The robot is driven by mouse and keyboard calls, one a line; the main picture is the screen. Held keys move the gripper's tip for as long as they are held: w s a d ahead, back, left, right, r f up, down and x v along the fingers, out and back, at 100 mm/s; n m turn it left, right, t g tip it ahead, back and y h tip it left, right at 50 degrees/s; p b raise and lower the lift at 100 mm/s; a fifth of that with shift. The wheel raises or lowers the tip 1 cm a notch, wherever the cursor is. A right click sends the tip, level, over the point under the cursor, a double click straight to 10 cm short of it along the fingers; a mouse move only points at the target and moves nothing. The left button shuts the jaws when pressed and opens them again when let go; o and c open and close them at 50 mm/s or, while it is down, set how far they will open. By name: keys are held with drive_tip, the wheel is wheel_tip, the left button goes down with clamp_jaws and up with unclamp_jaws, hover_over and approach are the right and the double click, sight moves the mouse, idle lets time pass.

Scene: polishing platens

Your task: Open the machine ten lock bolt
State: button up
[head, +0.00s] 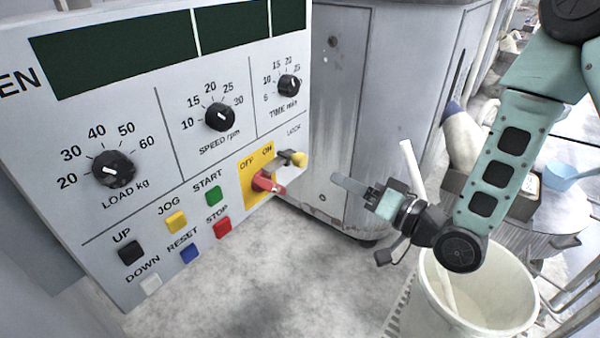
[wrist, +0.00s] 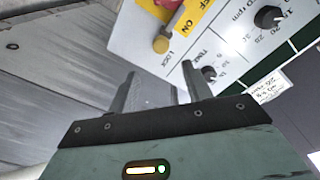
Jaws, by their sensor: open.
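The lock bolt (head: 298,159) is a small grey bolt with a brass-yellow knob, beside the word LOCK on the control panel. It lies just above the red switch handle (head: 266,183) on a yellow OFF/ON plate (head: 249,173). In the wrist view the bolt's knob (wrist: 161,45) shows beyond the fingers, with the yellow plate (wrist: 203,12) behind it. My gripper (head: 342,182) is open and empty, to the right of the bolt and slightly lower in the head view. It is apart from the bolt. In the wrist view both fingers of my gripper (wrist: 157,80) show, with a gap between them.
The control panel (head: 75,222) carries black dials and coloured buttons. A grey cabinet (head: 345,100) stands behind my gripper. A white bucket (head: 440,315) stands below my arm at the right. The floor (head: 290,270) between panel and bucket looks clear.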

sight(304, 162)
drive_tip(key=b+x, duration=0.4)
drive_tip(key=x, duration=0.8)
drive_tip(key=shift+w+a, duration=0.2)
drive_tip(key=shift+a, duration=0.2)
drive_tip(key=shift+c, duration=0.3)
clamp_jaws()
drive_tip(key=w+d, duration=0.2)
drive_tip(key=w, duration=0.1)
drive_tip(key=shift+w+d, duration=0.25)
drive_tip(key=shift+d, duration=0.15)
